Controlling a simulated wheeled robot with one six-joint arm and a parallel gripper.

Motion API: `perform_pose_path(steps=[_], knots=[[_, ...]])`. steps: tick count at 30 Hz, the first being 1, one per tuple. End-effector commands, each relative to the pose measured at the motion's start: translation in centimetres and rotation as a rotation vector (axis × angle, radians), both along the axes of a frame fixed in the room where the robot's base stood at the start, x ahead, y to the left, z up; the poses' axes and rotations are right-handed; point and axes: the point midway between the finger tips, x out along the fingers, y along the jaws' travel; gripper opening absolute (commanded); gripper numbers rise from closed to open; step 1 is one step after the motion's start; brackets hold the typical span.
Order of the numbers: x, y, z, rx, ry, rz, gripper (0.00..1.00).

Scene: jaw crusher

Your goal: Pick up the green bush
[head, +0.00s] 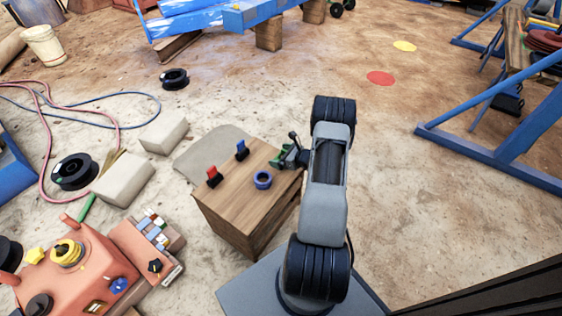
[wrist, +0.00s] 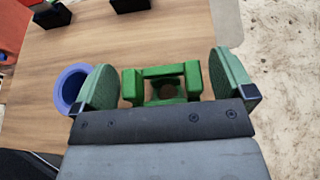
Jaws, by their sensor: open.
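The green bush (wrist: 172,71) is a squarish green ring with an open middle. In the wrist view it lies on the wooden table top, between the two finger pads. My gripper (wrist: 163,62) is open, with one green pad to the left of the bush and one to the right. In the head view my gripper (head: 290,155) is low at the table's far right corner and largely hides the bush.
A blue ring (head: 263,180) stands on the wooden table (head: 240,205), close to the left pad in the wrist view (wrist: 70,88). A red-topped piece (head: 213,175) and a blue-topped piece (head: 242,150) stand further left. An orange machine (head: 85,275) is at lower left.

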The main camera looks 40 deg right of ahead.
Motion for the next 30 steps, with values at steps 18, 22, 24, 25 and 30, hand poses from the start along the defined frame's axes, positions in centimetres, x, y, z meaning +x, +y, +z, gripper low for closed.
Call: perform_pose_path(steps=[18, 22, 24, 25, 30], knots=[[1.6, 0.6, -0.7, 0.0, 0.0, 0.0, 0.86], [1.6, 0.6, -0.7, 0.0, 0.0, 0.0, 0.73], [1.6, 0.6, -0.7, 0.0, 0.0, 0.0, 0.67], [1.6, 0.6, -0.7, 0.0, 0.0, 0.0, 0.64], [1.6, 0.6, -0.7, 0.0, 0.0, 0.0, 0.47]])
